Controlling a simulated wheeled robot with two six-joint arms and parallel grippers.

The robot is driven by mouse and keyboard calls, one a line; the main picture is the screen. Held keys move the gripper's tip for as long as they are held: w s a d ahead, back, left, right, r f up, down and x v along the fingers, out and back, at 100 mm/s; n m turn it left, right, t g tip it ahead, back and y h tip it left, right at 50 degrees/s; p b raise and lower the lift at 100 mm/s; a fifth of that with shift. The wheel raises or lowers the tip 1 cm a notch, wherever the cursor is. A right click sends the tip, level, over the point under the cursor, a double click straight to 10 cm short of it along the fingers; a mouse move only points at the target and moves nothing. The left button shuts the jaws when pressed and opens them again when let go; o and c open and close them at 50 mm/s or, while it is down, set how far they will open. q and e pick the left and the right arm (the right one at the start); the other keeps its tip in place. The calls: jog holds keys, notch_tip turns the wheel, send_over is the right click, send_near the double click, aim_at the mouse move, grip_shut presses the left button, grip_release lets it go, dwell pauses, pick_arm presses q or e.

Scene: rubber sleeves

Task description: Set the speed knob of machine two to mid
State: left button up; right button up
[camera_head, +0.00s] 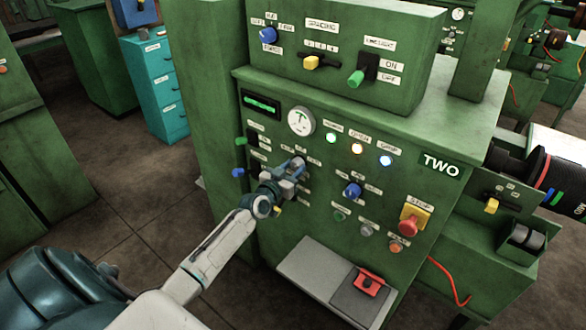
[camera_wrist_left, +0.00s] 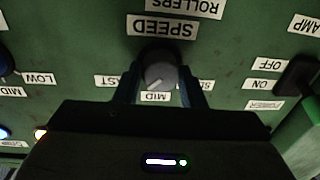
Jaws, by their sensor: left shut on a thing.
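Machine two (camera_head: 330,220) is a green cabinet with a "TWO" plate, standing in the middle of the head view. Its grey round speed knob (camera_wrist_left: 160,70) is under the "SPEED" label, upside down in the left wrist view. Labels around it read MID below, a partly hidden one ending in "AST" at left, and one at right mostly hidden. The knob's white pointer mark slants down and left, close to the MID label. My left gripper (camera_head: 291,170) is at the panel, its fingers (camera_wrist_left: 161,88) on both sides of the knob, shut on it. In the head view it hides the knob.
A blue knob (camera_head: 352,190), a red stop button (camera_head: 412,220) and several lamps share the panel. A dark switch (camera_wrist_left: 296,76) is right of the knob in the wrist view. A grey shelf (camera_head: 310,270) with a red item (camera_head: 369,282) juts out below.

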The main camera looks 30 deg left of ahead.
pick_arm(q)
jog(key=n, duration=0.3)
jog(key=shift+r+p, duration=0.1)
jog(key=shift+p, duration=0.25)
jog(key=n, duration=0.3)
jog(key=shift+g, duration=0.3)
jog(key=shift+n, duration=1.1)
jog(key=o, duration=1)
